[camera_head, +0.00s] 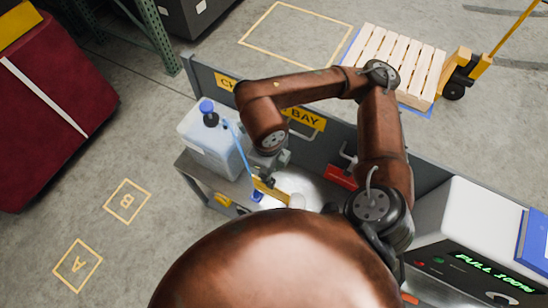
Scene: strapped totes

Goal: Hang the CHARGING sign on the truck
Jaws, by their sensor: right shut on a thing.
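My right arm reaches over the charging bench and bends down to my right gripper (265,182), which is small and partly hidden by its own arm. It is shut on a thin yellow plate (272,190), seen nearly edge-on above the bench. The plate looks like the sign, but I cannot read any lettering on it. The yellow pallet truck (466,70) stands at the top right, its forks hidden by a wooden pallet (396,62). My left gripper is not in view.
A grey back panel (335,135) with a yellow BAY label stands behind the bench. A white jug (210,140) with a blue cap and hose stands at the bench's left. A charger reading FULL 100% (480,235) is at right. Floor squares A and B are clear.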

